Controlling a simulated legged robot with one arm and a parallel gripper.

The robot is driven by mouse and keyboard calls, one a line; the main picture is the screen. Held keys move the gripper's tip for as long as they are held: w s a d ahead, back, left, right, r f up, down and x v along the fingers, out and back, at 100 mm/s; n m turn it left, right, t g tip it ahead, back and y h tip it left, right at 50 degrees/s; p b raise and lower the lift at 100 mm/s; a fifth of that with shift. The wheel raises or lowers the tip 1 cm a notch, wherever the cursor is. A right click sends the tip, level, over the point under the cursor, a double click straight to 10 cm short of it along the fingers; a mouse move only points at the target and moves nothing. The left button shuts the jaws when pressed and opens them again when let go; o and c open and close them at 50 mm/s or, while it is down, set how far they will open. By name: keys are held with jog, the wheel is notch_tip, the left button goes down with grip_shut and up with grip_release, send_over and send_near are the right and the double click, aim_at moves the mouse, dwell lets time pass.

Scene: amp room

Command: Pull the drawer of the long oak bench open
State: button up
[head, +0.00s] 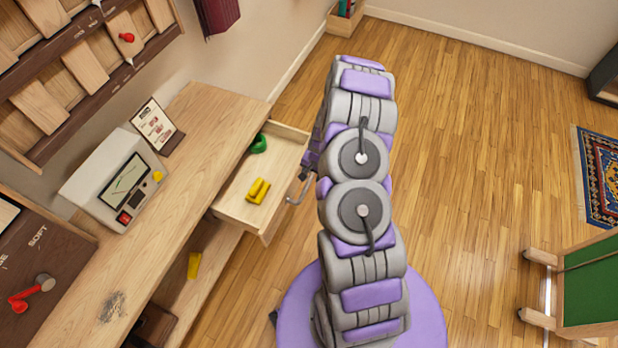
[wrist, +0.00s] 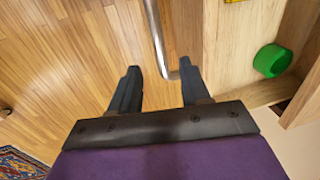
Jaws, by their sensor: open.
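The long oak bench (head: 190,140) runs along the wall at left. Its drawer (head: 234,207) stands pulled out from the bench front, with its inside showing. A green round thing (head: 259,143) and a yellow thing (head: 259,190) lie in it. A metal bar handle (head: 300,188) is on the drawer's front; it also shows in the wrist view (wrist: 157,35). My gripper (wrist: 158,82) is open, its two dark fingers apart. The handle's bent end is close to the right fingertip; I cannot tell if they touch. In the head view my arm mostly hides the gripper.
A grey device with a screen (head: 115,180) and a framed card (head: 155,125) stand on the bench top. A yellow object (head: 194,265) is on the shelf below. A green board in a wooden frame (head: 590,285) stands at right. Wooden floor (head: 470,150) is clear right of my arm.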

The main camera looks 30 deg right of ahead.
notch_tip(320, 180, up, 9)
jog(key=s+d+p, duration=0.1)
jog(key=shift+s, duration=0.2)
dwell(0.5)
